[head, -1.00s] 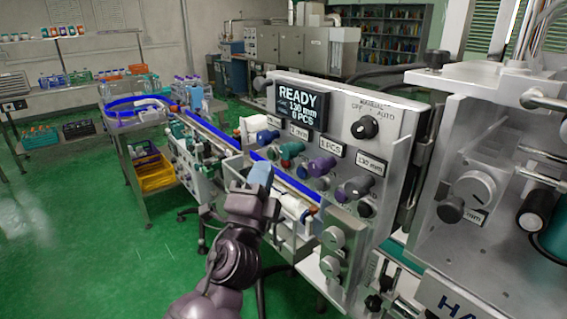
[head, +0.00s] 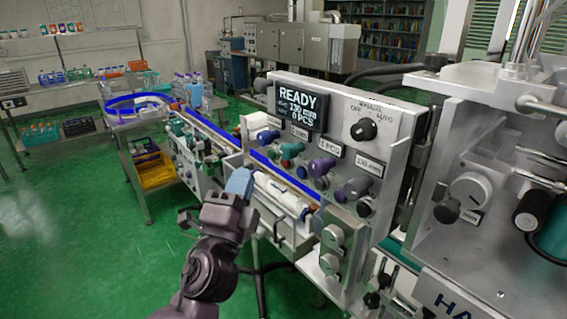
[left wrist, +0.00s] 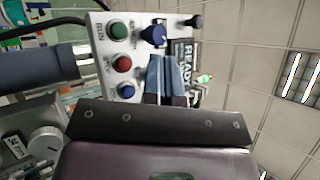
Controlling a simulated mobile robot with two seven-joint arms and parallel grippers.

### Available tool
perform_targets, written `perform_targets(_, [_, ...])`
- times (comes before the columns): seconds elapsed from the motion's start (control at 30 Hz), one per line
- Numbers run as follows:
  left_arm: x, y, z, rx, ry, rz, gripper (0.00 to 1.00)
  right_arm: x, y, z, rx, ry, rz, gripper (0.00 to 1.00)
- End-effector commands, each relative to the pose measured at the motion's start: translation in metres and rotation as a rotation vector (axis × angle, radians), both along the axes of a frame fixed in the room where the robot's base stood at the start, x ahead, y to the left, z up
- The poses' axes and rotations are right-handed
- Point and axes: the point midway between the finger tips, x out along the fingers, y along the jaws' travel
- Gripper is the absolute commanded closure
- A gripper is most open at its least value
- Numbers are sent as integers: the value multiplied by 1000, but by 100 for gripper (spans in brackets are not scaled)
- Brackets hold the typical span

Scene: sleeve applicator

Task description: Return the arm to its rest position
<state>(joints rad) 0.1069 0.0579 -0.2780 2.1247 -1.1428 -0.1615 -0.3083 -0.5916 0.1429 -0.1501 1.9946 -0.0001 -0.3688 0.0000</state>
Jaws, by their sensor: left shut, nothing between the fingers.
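My left gripper (head: 240,183) is in front of the sleeve applicator's control panel (head: 345,120) in the head view, with blue fingertips pointing up and away. The fingers are closed together with nothing between them. It is apart from the panel and stands to the left of the knobs. In the left wrist view the closed blue fingers (left wrist: 166,78) overlap the panel, beside a green button (left wrist: 117,31), a red button (left wrist: 124,63) and a blue knob (left wrist: 153,36). The display (head: 301,105) reads READY, 130 mm and PCS. My right gripper is not in view.
A conveyor with blue rails (head: 215,130) runs back left from the machine to a round table (head: 137,106). Machine housing (head: 480,170) fills the right side. The green floor at left is open.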

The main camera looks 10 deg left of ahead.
Motion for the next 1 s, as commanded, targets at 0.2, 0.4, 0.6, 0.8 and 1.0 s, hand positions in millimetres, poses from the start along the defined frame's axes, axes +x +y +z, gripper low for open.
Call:
perform_targets(0.2, [0, 0, 0, 0, 0, 0, 100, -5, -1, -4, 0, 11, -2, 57])
perform_targets(0.4, [4, 2, -5, -119, 49, -57, 100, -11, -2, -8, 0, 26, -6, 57])
perform_targets(0.6, [16, 18, -46, -444, 240, -189, 100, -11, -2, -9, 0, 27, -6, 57])
perform_targets(0.8, [2, 53, -148, -807, 530, -222, 100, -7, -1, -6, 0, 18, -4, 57])
perform_targets(1.0, [-49, 89, -255, -1114, 777, -154, 100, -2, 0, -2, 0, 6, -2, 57])
